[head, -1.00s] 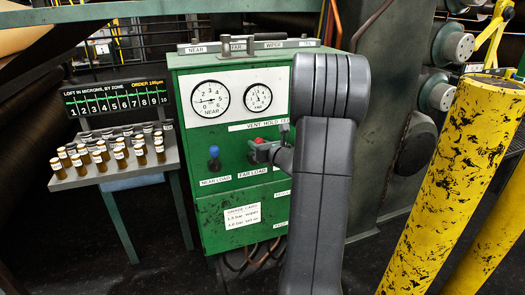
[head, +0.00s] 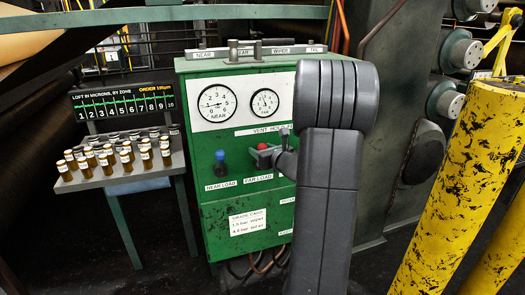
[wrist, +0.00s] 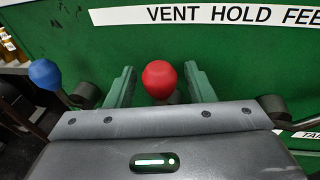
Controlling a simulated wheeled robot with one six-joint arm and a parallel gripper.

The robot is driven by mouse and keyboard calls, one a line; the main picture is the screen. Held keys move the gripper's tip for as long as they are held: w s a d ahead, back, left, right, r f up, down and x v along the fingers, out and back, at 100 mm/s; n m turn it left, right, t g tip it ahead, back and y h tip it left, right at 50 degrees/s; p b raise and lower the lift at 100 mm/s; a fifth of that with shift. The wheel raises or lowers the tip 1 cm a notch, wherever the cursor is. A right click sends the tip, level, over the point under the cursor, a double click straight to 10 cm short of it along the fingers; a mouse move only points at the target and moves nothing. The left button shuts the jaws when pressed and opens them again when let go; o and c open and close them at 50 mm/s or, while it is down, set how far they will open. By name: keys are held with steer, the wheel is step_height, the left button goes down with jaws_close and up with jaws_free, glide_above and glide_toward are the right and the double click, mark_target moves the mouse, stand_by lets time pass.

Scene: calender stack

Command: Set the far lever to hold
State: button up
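The far lever shows as a red ball knob (head: 264,147) above the FAR LOAD label (head: 258,177) on the green cabinet (head: 240,205). In the wrist view the red knob (wrist: 161,80) stands between the two green fingers of my gripper (wrist: 161,92), with a gap on both sides. My gripper is open around it. The near lever's blue knob (head: 220,155) is to the left; it also shows in the wrist view (wrist: 45,74). A VENT HOLD FEED strip (wrist: 215,15) is above the red knob. My arm hides the right part of the cabinet front.
NEAR (head: 217,103) and FAR (head: 265,102) gauges sit above the levers. A small table with several capped bottles (head: 110,155) stands left, below a loft display (head: 122,103). Yellow posts (head: 455,190) stand at the right. In the wrist view a dark knob (wrist: 272,105) is close on the right.

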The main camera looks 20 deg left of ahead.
steer(key=v, duration=1.3)
steer(key=shift+s+d+b, duration=0.25)
steer(key=shift+d+b, duration=0.05)
steer(key=x, duration=1.4)
steer(key=shift+r+p, duration=0.1)
steer(key=shift+p, duration=0.25)
steer(key=shift+d, duration=0.15)
steer(key=shift+s, duration=0.1)
